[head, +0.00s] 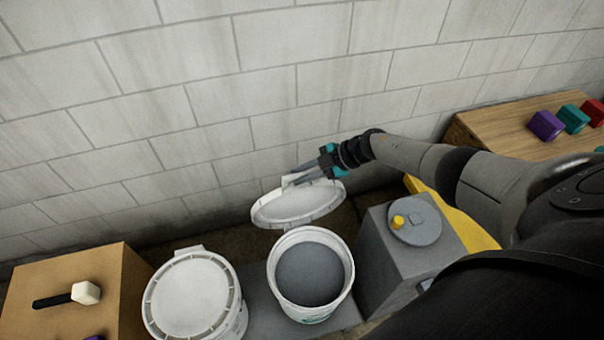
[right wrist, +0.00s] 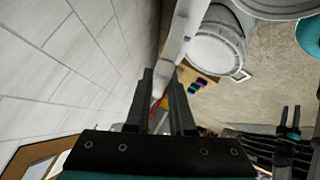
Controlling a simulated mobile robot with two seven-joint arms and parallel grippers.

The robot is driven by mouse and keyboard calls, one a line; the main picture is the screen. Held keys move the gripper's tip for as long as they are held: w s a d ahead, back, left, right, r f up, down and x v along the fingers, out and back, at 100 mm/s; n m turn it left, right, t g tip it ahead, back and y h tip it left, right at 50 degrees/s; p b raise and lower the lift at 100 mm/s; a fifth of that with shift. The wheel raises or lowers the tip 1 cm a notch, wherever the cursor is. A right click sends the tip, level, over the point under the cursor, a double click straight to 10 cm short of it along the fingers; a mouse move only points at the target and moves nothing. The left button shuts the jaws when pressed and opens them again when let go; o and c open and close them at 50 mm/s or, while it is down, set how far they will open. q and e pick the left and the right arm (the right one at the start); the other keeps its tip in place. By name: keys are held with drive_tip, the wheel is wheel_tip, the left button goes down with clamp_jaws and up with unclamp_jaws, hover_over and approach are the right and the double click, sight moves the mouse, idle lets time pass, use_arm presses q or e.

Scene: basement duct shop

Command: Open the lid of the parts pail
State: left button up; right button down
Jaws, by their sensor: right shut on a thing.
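The open white pail (head: 347,285) stands in the lower middle of the head view, grey inside with no parts that I can make out. Its white lid (head: 290,208) is raised behind the rim and tilted back toward the wall. My right gripper (head: 300,178) is shut on the tab at the lid's upper edge. In the right wrist view, the right fingers (right wrist: 165,75) meet the white lid (right wrist: 181,35), seen nearly edge-on. My left gripper (right wrist: 290,115) shows at the right of that view, its fingers apart and empty.
A second white pail with its lid closed (head: 192,295) stands left of the open one. A brown box (head: 60,270) with a mallet is farther left. A grey box (head: 385,265) with a yellow knob is close on the right. The block wall (head: 200,110) rises behind.

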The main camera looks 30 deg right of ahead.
drive_tip(key=c, duration=0.8)
unclamp_jaws()
drive_tip(key=shift+c, duration=0.2)
drive_tip(key=p+v, duration=0.2)
drive_tip(key=v, duration=1.3)
